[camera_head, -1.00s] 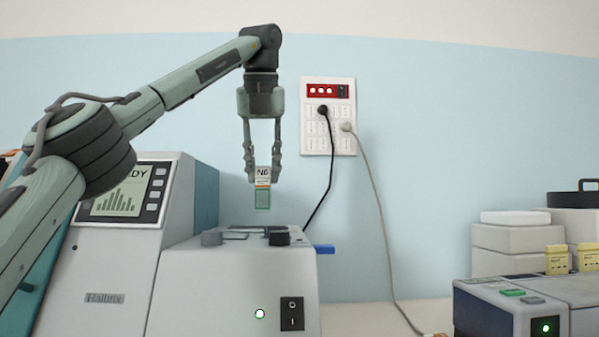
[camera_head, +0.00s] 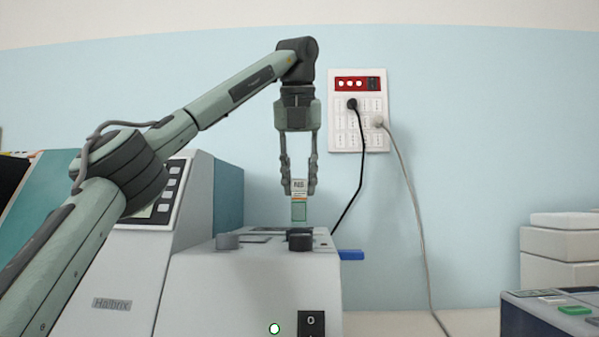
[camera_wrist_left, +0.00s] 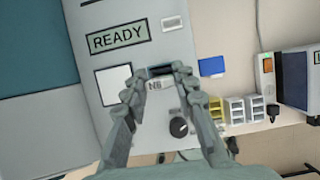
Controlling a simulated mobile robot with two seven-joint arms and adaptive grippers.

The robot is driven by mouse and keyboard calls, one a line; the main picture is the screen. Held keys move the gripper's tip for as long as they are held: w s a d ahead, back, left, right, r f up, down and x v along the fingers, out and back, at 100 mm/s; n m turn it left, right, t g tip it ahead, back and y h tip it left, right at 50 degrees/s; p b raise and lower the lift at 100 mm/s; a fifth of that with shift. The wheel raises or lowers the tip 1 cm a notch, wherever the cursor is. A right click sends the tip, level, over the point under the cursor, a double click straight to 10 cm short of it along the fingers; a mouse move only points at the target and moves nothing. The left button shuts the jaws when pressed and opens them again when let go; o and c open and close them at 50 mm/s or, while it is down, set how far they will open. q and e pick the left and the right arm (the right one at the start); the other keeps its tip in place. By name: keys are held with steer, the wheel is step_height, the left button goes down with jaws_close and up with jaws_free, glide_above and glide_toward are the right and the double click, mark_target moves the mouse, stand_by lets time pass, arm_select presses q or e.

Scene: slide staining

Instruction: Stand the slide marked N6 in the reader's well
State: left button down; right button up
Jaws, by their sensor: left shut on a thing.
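My left gripper (camera_head: 299,187) points down and is shut on the slide marked N6 (camera_head: 298,211). The slide hangs upright, its white and orange label at the fingers and its greenish glass below. Its lower edge is close above the top of the grey reader (camera_head: 255,280); I cannot tell if it touches. In the left wrist view, the gripper (camera_wrist_left: 154,80) holds the slide by its N6 label (camera_wrist_left: 155,86). A dark opening (camera_wrist_left: 160,70), seemingly the well, shows just past the label, partly hidden by the fingers. My right gripper is not in view.
A Halbrix machine (camera_head: 120,290) stands behind left. A wall socket panel (camera_head: 357,133) with cables is behind. A dark-blue device (camera_head: 550,318) is at right.

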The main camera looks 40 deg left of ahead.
mark_target(299, 196)
arm_select(q)
steer(key=shift+f, duration=2)
steer(key=shift+f+b, duration=0.15)
steer(key=shift+b, duration=0.15)
steer(key=c, duration=1.6)
jaws_free()
steer(key=o, duration=0.5)
steer(key=shift+c, duration=0.2)
steer(key=v, duration=1.2)
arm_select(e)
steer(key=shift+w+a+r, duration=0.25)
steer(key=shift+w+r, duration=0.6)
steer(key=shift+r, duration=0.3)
